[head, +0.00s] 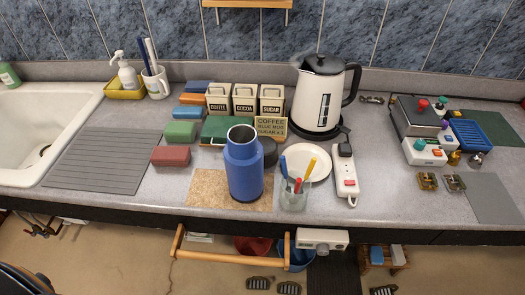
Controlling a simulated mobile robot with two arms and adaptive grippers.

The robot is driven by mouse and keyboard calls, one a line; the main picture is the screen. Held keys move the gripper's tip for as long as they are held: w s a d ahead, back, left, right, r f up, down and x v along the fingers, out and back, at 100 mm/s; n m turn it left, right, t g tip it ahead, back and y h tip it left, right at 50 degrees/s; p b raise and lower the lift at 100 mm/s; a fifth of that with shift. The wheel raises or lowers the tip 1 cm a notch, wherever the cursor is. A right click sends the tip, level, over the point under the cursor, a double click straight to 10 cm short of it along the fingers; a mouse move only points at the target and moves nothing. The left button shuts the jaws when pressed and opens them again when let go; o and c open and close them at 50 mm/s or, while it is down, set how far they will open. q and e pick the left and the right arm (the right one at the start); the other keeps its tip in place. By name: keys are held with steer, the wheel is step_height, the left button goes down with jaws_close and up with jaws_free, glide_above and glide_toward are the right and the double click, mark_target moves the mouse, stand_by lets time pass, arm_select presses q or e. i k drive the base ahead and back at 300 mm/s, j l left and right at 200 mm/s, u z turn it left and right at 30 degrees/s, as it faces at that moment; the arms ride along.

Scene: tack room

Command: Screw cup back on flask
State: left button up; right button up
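A blue flask (244,172) stands upright on a cork mat (205,190) near the front edge of the counter. Its metal mouth (241,134) faces up, looks open and has no cup on it. A dark rounded object (269,150), possibly the cup, stands behind the flask on its right and is partly hidden by it. I cannot tell which way up it is. Neither of my grippers can be made out in the head view.
A glass with coloured pens or spoons (295,195) and a white plate (307,161) are close right of the flask. A kettle (320,95), canisters (244,98) and a power strip (345,178) stand around. A wooden rail (225,259) juts out below the counter.

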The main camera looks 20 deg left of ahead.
mark_target(244, 170)
steer(key=l+u, duration=0.25)
steer(key=l, duration=0.6)
steer(key=k+l+u, duration=0.1)
steer(key=l+u, duration=0.15)
steer(key=l, duration=0.65)
